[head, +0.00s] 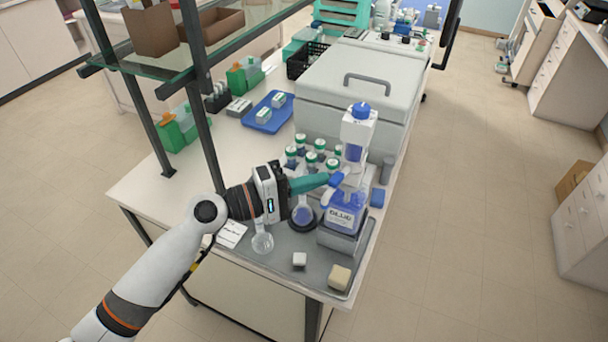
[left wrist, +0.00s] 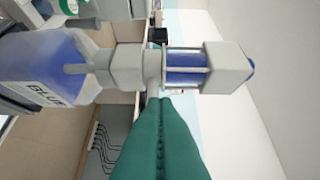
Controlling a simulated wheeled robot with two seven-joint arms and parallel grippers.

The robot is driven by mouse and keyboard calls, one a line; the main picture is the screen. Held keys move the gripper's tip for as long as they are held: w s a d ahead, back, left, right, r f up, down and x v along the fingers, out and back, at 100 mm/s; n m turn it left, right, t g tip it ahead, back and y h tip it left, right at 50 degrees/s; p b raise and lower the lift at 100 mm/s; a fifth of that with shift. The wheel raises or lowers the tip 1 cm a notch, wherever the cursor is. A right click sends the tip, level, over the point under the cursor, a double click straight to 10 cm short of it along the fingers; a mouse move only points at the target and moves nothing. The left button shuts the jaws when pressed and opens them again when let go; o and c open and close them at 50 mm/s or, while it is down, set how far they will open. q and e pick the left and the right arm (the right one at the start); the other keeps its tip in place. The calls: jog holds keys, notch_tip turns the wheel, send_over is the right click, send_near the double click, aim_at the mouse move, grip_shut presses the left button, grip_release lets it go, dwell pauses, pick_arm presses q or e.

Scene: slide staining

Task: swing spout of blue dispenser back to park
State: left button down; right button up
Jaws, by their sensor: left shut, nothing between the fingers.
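The blue dispenser (head: 345,215) stands upright on a grey stand on the tray, its label reading BLUE, with a white and blue pump head (head: 359,130) above. In the left wrist view the dispenser bottle (left wrist: 45,65) lies sideways at the left. My left gripper (head: 325,182) has teal fingers, shut and empty, with tips close to the dispenser's neck; the left wrist view shows the tips (left wrist: 162,101) right by the pump's collar. I cannot tell whether they touch. My right gripper is not in view.
Several green-capped bottles (head: 311,160) stand behind. A large grey lidded box (head: 350,85) is at the back.

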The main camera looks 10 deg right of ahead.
pick_arm(q)
jog(key=shift+s+d+r, duration=0.1)
jog(key=shift+s+d, duration=0.55)
jog(key=shift+s, duration=0.2)
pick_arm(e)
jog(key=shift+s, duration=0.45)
pick_arm(q)
jog(key=shift+s, duration=0.1)
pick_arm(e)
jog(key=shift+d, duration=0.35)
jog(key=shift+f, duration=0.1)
